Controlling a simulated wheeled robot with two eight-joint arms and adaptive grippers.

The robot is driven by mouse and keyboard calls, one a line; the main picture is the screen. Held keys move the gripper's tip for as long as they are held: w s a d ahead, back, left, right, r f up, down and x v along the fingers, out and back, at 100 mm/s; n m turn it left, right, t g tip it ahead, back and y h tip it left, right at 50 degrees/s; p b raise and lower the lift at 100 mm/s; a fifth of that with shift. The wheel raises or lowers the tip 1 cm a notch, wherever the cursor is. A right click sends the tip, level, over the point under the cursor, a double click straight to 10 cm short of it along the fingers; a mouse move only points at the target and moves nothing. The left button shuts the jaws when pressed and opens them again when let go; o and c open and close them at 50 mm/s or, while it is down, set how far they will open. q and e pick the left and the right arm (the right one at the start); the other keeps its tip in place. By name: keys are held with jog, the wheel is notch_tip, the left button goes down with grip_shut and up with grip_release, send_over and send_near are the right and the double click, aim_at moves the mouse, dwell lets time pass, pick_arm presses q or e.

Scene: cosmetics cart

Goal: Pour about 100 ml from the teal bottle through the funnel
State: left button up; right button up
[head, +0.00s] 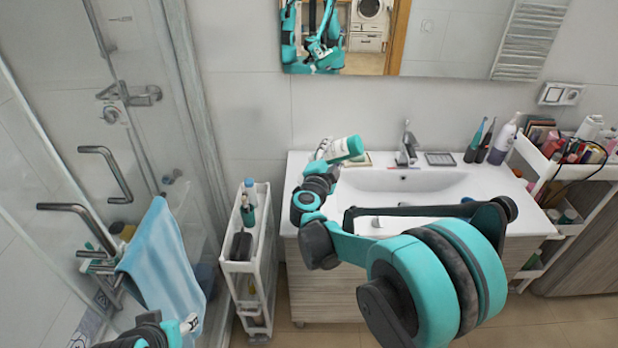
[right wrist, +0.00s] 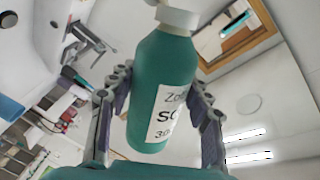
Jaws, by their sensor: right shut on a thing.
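The teal bottle (head: 347,148) is in my right gripper (head: 323,163), above the left end of the washbasin counter in the head view. It is strongly tilted there, with its teal end to the right. In the right wrist view the bottle (right wrist: 160,90) sits between both fingers, its white label facing the camera and its white top (right wrist: 178,17) at the upper edge. I cannot make out the funnel in either view.
A narrow white cart (head: 237,268) with bottles stands left of the washbasin (head: 450,180). A tap, toothbrushes and a pump bottle (head: 503,138) stand along the back. A crowded white shelf unit (head: 545,168) is at right. A glass shower door with a blue towel (head: 160,265) is at left.

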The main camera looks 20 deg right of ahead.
jog(key=shift+a+r+n, duration=0.1)
jog(key=shift+r+n, duration=0.2)
jog(key=shift+r, duration=0.1)
dwell(0.3)
jog(key=shift+w+a, duration=0.1)
jog(key=shift+w, duration=0.05)
dwell(0.5)
